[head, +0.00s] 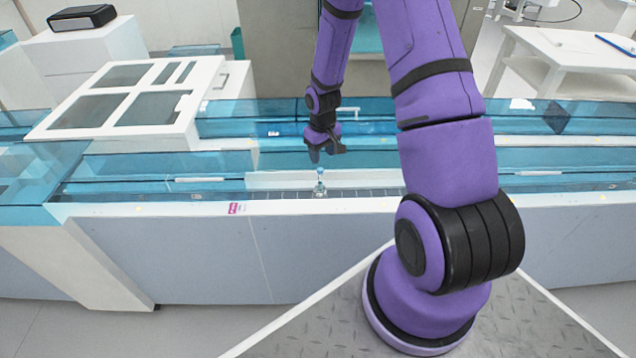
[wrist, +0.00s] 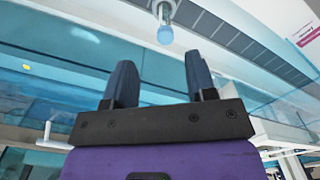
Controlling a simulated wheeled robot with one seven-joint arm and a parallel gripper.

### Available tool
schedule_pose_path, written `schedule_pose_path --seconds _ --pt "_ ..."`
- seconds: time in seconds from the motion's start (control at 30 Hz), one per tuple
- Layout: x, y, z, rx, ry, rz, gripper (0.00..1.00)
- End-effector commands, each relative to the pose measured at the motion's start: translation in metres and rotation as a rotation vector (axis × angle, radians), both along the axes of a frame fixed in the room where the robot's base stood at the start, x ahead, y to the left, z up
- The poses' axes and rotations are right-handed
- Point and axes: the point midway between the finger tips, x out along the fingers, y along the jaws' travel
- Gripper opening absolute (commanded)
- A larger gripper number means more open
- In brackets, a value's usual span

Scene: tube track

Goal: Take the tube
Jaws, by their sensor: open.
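The tube (head: 320,181) stands upright on the track (head: 370,192) near its front edge in the head view. It is small, with a blue cap and a pale body. In the wrist view the tube (wrist: 164,24) is at the top, beyond the fingertips and between their lines. My gripper (head: 326,155) is above and slightly behind the tube in the head view, apart from it. In the wrist view my gripper (wrist: 158,72) shows two dark fingers spread apart with nothing between them.
Blue transparent covers (head: 480,158) run along both sides of the track. A white framed panel (head: 130,98) lies at the left. A pink label (head: 237,208) is on the front edge. A white table (head: 570,55) stands at the back right. The track beside the tube looks empty.

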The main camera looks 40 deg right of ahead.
Motion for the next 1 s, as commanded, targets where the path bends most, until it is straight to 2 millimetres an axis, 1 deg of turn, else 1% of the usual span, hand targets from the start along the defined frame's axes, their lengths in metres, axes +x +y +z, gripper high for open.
schedule_pose_path --seconds 0.03,0.1,0.27,0.33,0.5,0.63,0.77,0.97,1.0 --pt "0.000 0.001 -0.006 0.001 0.002 0.001 0.51" --pt "0.000 0.001 -0.012 0.001 0.001 0.000 0.51" --pt "0.000 0.001 -0.020 0.000 0.001 0.000 0.51" --pt "0.000 0.003 -0.026 0.000 0.001 0.000 0.51" --pt "0.000 0.009 -0.049 0.000 0.002 0.002 0.51" --pt "0.000 0.008 -0.063 0.000 0.000 0.000 0.51" --pt "0.000 0.008 -0.069 0.000 0.000 0.000 0.51" --pt "0.000 0.008 -0.069 0.000 -0.001 0.000 0.51" --pt "0.000 0.008 -0.069 0.000 -0.001 0.000 0.47"
